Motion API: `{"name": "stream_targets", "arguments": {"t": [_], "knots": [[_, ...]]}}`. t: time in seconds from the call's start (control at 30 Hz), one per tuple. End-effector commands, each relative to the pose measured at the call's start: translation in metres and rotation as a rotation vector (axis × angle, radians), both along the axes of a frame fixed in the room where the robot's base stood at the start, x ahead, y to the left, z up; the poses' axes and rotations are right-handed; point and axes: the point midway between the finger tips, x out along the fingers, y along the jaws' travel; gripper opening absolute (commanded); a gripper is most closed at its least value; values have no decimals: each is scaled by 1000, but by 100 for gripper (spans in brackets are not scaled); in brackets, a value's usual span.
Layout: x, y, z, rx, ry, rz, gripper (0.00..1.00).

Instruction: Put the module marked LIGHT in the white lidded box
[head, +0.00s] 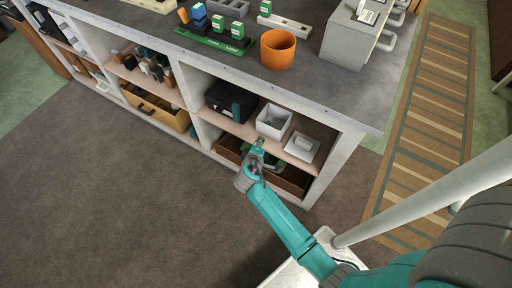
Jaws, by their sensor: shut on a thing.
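The white box (273,121) stands open on the middle shelf under the counter. Its white lid (302,147) appears to lie flat on the same shelf, just right of the box. My gripper (259,146) is at the shelf's front edge, just in front of and below the box. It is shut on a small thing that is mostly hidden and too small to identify. Small green modules (218,24) and (237,30), and a blue one (200,14), stand at the green rack on the counter. No LIGHT marking can be read on any of them.
A black case (231,101) sits left of the box. A brown drawer (290,181) with green things inside is below the shelf. An orange pot (278,49) and a grey machine (351,36) stand on the counter. The floor to the left is clear.

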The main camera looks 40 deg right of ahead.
Motion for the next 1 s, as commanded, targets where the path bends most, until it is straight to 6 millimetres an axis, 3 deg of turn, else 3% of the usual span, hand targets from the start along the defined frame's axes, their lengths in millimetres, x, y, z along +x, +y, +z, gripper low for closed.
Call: {"name": "stream_targets", "arguments": {"t": [1.0], "knots": [[24, -66, -7, -1, 0, -1, 13]]}}
